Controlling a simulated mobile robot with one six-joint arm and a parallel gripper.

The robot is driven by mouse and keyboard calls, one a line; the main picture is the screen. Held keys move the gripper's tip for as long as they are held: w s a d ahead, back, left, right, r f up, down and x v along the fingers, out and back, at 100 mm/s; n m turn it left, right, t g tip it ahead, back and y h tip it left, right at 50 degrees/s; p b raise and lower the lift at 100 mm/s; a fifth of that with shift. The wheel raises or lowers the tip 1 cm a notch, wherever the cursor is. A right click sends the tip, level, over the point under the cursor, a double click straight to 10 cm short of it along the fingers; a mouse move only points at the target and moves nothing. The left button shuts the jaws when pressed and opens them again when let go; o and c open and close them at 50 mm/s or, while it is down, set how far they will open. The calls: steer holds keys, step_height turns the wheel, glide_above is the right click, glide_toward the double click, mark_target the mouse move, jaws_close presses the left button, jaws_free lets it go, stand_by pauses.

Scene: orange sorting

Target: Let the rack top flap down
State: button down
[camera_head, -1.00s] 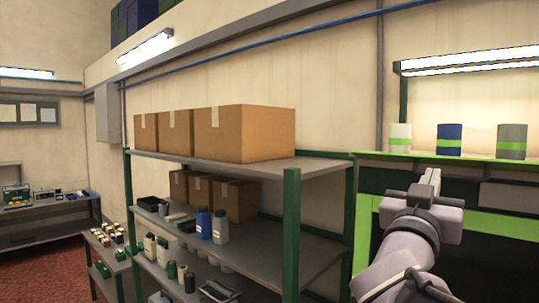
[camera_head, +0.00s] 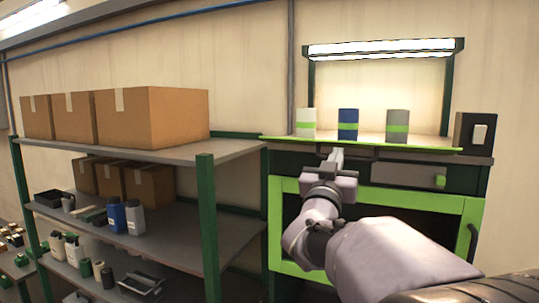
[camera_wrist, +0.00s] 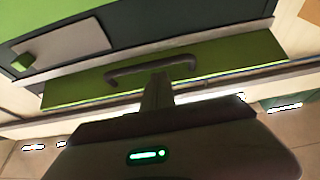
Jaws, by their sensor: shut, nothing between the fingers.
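A green-fronted unit (camera_head: 285,225) stands right of the shelving. My gripper (camera_head: 337,155) is in front of it, near its upper left, fingers pointing up and shut with nothing between them. In the wrist view my gripper (camera_wrist: 157,92) points at a green panel (camera_wrist: 225,60) with a dark bar handle (camera_wrist: 150,68). The fingertips overlap the handle in the picture; I cannot tell whether they touch it. I cannot tell for sure whether this panel is the rack top flap. A grey drawer front (camera_head: 405,174) with a green knob (camera_head: 440,181) sits under the unit's top.
Left, a shelf rack (camera_head: 207,225) holds cartons (camera_head: 150,118) and bottles. A lamp (camera_head: 385,48) hangs above.

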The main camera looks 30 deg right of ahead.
steer(key=f+b, duration=0.1)
steer(key=b, duration=0.6)
steer(key=f+h+b, duration=0.1)
steer(key=b, duration=0.2)
steer(key=shift+w+d+f+t, duration=0.2)
steer(key=shift+w+f+t, duration=0.05)
steer(key=shift+f+t, duration=0.15)
steer(key=shift+r, duration=0.25)
